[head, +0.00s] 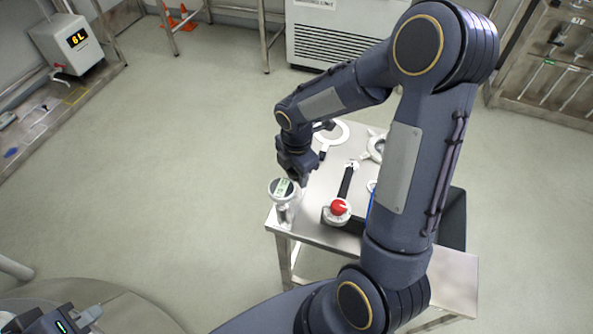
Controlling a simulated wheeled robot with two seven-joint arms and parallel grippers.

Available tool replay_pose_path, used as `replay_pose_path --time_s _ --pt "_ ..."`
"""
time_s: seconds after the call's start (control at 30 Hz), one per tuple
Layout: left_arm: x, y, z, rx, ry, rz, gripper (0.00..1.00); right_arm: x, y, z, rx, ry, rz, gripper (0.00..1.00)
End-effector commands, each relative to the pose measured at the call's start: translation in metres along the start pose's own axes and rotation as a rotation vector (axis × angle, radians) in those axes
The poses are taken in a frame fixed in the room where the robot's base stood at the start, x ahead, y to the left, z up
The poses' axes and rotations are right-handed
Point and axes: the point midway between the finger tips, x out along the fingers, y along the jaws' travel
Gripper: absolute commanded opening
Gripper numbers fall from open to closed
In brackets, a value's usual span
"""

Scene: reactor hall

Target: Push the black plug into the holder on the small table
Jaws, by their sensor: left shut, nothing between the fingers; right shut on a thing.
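My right gripper (301,178) reaches down over the left edge of the small table (318,192). It is shut on a small dark thing that looks like the black plug; the fingers hide most of it. Right beside and below the fingertips stands a pale upright device with a round head (283,189) and a green display. It is on the table's front left corner and may be the holder; I cannot tell whether the held thing touches it. My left gripper (88,317) is shut and empty at the bottom left, far from the table.
A red knob (340,207) on a pale round base and a black bar (346,182) lie right of the device. A white ring (333,134) lies at the table's back. My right arm hides much of the table's right side. Open floor (170,170) lies left.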

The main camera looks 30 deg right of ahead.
Motion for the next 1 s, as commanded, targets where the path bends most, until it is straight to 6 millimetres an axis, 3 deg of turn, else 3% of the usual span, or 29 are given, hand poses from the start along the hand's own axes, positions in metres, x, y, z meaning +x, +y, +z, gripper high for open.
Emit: replay_pose_path --time_s 0.37,0.4,0.57,0.83,1.0 --pt "0.005 -0.002 0.003 0.000 0.000 0.000 0.00 0.008 0.000 0.000 0.000 0.000 0.000 0.15" --pt "0.004 -0.002 0.002 0.000 0.000 0.000 0.00 0.007 0.000 0.000 0.000 0.000 0.000 0.47" --pt "0.004 -0.002 0.002 0.000 0.000 0.000 0.00 0.007 0.000 0.000 0.000 0.000 0.000 0.67" --pt "0.004 -0.002 0.002 0.000 0.000 0.000 0.00 0.006 0.000 0.000 0.000 0.000 0.000 0.67" --pt "-0.006 0.003 -0.003 0.000 0.000 0.000 0.00 -0.007 0.000 0.000 0.000 0.000 0.001 0.67"
